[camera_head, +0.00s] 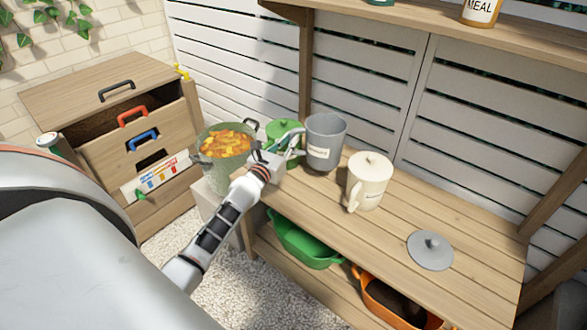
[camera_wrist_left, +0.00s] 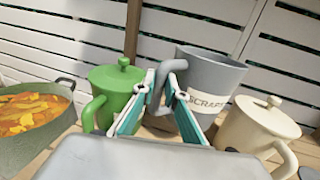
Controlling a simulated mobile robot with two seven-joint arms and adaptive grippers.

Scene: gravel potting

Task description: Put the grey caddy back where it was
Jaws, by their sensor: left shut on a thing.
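The grey caddy (camera_head: 326,142) is an open, lidless grey pot with a pale label and a side handle. It is about upright at the back left of the bench, between the green caddy and the cream caddy. I cannot tell whether its base touches the boards. My left gripper (camera_head: 291,141) is shut on its handle, on the caddy's left side. In the left wrist view the label of the grey caddy (camera_wrist_left: 222,75) reads SCRAPS, and the left gripper's fingers (camera_wrist_left: 166,80) pinch the handle. My right gripper is not in view.
A lidded green caddy (camera_head: 283,131) stands close on the left, a lidded cream caddy (camera_head: 369,180) on the right. A loose grey lid (camera_head: 430,252) lies on the bench (camera_head: 475,275). A pot of orange scraps (camera_head: 224,164) stands left of the bench. Bench space around the lid is clear.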

